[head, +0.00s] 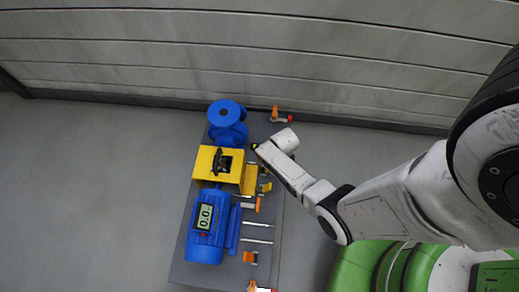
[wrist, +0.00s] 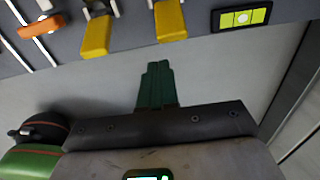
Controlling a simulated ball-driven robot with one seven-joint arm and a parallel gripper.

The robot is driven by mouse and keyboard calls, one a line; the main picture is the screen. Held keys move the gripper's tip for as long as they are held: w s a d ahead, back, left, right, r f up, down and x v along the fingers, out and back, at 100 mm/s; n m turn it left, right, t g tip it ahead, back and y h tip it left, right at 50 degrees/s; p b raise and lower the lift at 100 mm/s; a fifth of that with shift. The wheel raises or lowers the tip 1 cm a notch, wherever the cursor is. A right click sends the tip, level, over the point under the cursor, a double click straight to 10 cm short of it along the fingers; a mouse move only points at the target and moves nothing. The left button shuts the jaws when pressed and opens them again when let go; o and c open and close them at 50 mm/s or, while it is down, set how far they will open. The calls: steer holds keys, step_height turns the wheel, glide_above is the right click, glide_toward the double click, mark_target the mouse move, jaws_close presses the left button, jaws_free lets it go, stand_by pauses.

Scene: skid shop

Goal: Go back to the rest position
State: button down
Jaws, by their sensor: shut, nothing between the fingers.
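My gripper (wrist: 158,68) shows in the wrist view with its green fingers together and nothing between them. It is over bare floor, and its fingertips point toward the edge of the grey skid plate (wrist: 215,45). In the head view my arm reaches in from the right, and its end is beside the right side of the skid, near the yellow guard (head: 205,165). The fingers are too small to make out there.
The skid carries a blue pump (head: 226,112) and a blue motor (head: 207,240) with a display. Yellow handles (wrist: 97,37), an orange handle (wrist: 40,27) and a yellow level (wrist: 242,17) line its edge. A grey wall (head: 150,60) stands behind. The floor (head: 80,200) at left is clear.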

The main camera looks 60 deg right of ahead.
steer(key=shift+w+a, duration=0.2)
steer(key=shift+w, duration=0.25)
